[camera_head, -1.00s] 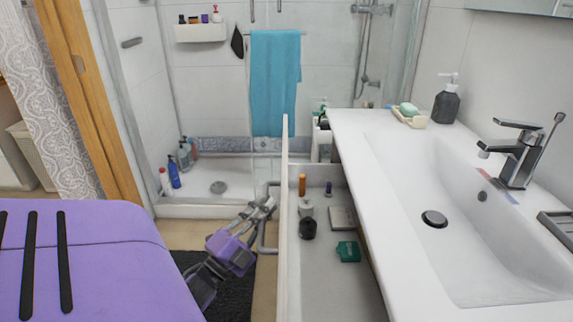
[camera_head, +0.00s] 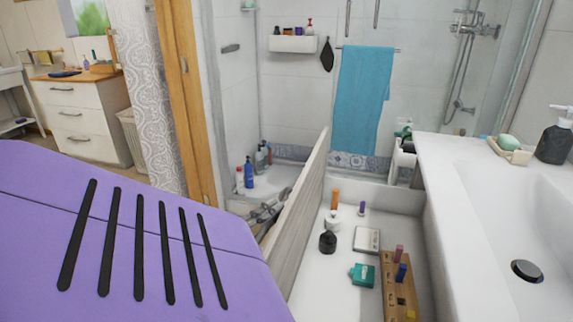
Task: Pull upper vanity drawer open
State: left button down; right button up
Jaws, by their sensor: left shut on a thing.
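The upper vanity drawer (camera_head: 408,196) stands pulled out from under the white sink top. Its front panel (camera_head: 300,205) shows edge-on from above, and its inside is open to view. My left gripper (camera_head: 265,212) is at the outer face of the front panel, shut on the drawer handle. Only its grey fingertips show; my purple body cover and the panel hide the rest. My right gripper is out of view.
In the drawer lie a wooden holder (camera_head: 400,285), a dark bottle (camera_head: 328,242), a teal box (camera_head: 363,274) and a pale case (camera_head: 366,240). The white sink top (camera_head: 450,210) is at right. Bottles stand in the shower behind.

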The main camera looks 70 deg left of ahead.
pick_arm(q)
jog(key=shift+s+a+f, duration=0.15)
jog(key=shift+s+a, duration=0.15)
jog(key=shift+s, duration=0.1)
jog(key=c, duration=2)
grip_release()
jog(key=shift+c, duration=0.2)
jog(key=shift+s, duration=0.1)
jog(key=v, duration=1.2)
